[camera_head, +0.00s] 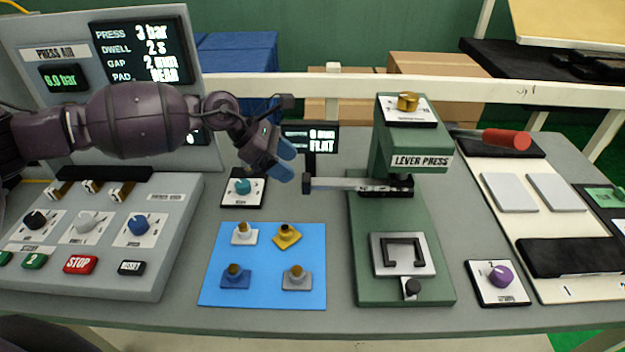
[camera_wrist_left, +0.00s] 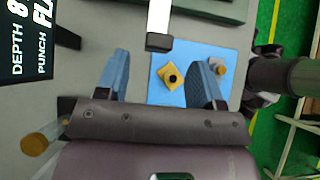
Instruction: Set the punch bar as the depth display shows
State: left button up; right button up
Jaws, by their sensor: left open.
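The green lever press (camera_head: 400,155) has a pale horizontal bar (camera_head: 345,184), likely the punch bar, reaching left with a dark end. That bar also shows in the left wrist view (camera_wrist_left: 160,18), ending in a black tip. The depth display (camera_head: 323,140) stands behind it, partly covered by my gripper; the left wrist view shows "DEPTH 8" and "PUNCH FLA", cut off at the edge (camera_wrist_left: 28,45). My left gripper (camera_head: 281,160) is open and empty, up and left of the bar's end. The blue fingers also show in the left wrist view (camera_wrist_left: 162,80), apart from the bar.
Several small coloured clips sit on a blue mat (camera_head: 262,290) below. A teal knob (camera_head: 243,186) stands left of the press. A control panel (camera_head: 85,240) fills the left. A purple knob (camera_head: 500,274) and a red-handled tool (camera_head: 505,138) are at the right.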

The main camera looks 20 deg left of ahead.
aim_at(306, 177)
pick_arm(q)
jog(key=x, duration=0.6)
jog(key=shift+w+d+f+p, duration=0.1)
jog(key=shift+d+f+p, duration=0.1)
jog(key=shift+d+p, duration=0.1)
jog(key=shift+w+d+f, duration=0.15)
jog(key=shift+d+f, duration=0.2)
jog(key=shift+f, duration=0.15)
pick_arm(e)
jog(key=shift+w+r, duration=0.5)
jog(key=shift+r, duration=0.35)
